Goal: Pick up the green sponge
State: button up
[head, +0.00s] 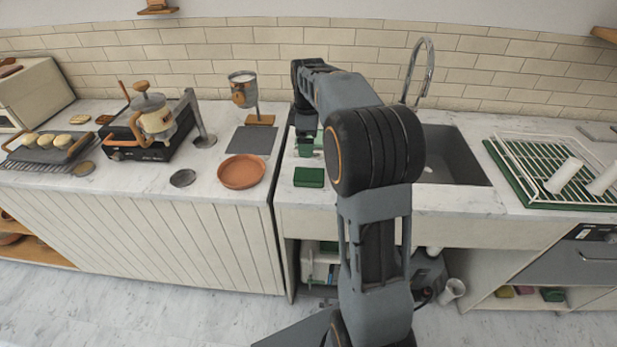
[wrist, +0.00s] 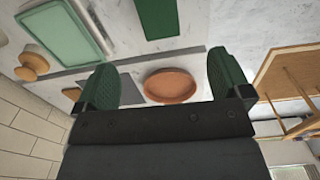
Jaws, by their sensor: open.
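The green sponge (head: 308,177) is a dark green block lying flat on the white counter near its front edge, left of the sink. It also shows in the wrist view (wrist: 158,18) at the top middle, partly cut off by the frame edge. My gripper (head: 305,142) is above the counter behind the sponge in the head view, partly hidden by my arm. In the wrist view my gripper (wrist: 162,62) has its two green fingers wide apart with nothing between them. The sponge is apart from the fingers.
A terracotta dish (head: 242,172) stands left of the sponge, across a counter seam. A pale green tray-like item (wrist: 65,40) lies close to the sponge. The sink (head: 455,155) and a dish rack (head: 530,185) are to the right. A grey mat (head: 252,140) lies behind the dish.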

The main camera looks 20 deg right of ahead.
send_over(309, 174)
notch_tip(309, 174, down, 8)
jog(key=shift+w+f, duration=0.15)
jog(key=shift+f+p, duration=0.35)
jog(key=shift+f, duration=2.35)
jog(key=c, duration=1)
jog(key=shift+r, duration=0.1)
